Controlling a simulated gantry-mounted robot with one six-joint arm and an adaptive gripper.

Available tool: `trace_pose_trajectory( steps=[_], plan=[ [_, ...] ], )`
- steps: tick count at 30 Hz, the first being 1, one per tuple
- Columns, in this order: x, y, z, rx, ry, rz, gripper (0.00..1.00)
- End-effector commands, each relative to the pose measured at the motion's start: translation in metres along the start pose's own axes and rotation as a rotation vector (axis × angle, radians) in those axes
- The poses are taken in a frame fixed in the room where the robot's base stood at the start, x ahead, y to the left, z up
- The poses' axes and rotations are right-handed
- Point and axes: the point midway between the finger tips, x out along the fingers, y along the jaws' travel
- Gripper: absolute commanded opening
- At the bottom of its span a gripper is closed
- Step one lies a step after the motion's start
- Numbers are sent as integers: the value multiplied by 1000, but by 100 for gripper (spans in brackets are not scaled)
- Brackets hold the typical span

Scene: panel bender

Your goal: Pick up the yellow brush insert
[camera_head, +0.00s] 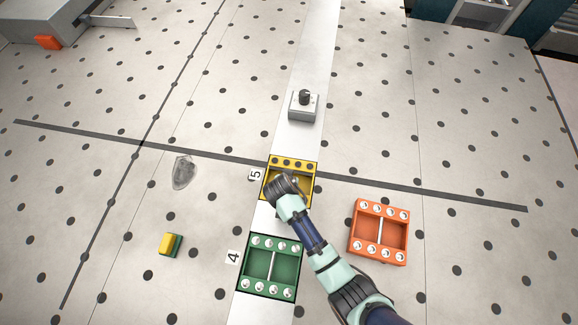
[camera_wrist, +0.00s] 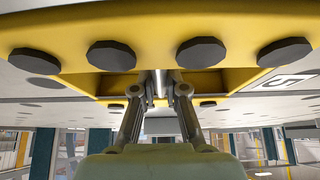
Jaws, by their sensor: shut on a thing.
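The yellow brush insert (camera_head: 292,171) has a row of black round brushes and sits in the metal strip beside the label 5. Its yellow underside or rim with black brushes (camera_wrist: 150,27) fills the top of the wrist view. My gripper (camera_head: 284,184) is over the middle of the insert and covers part of it. In the wrist view my gripper's fingers (camera_wrist: 159,92) are closed around the silver bar (camera_wrist: 159,78) in the insert's centre. Whether the insert is raised from the strip cannot be told.
A green insert (camera_head: 272,268) with white brushes lies in the strip by label 4. An orange insert (camera_head: 380,232) lies to the right on the table. A grey block with a black knob (camera_head: 303,104) stands farther up the strip. A small yellow-green block (camera_head: 170,244) lies left.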

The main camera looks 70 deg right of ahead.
Motion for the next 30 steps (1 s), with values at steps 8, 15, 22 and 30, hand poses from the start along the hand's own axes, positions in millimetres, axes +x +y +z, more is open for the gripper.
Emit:
trace_pose_trajectory(
  steps=[8, 15, 22, 30],
  plan=[
    [-57, -1, -35, 4, 7, -5, 0],
    [-123, -1, -72, 3, 6, -5, 0],
    [-158, -1, -92, 2, 4, -3, 0],
    [-164, 0, -94, 0, 2, -1, 0]
  ],
)
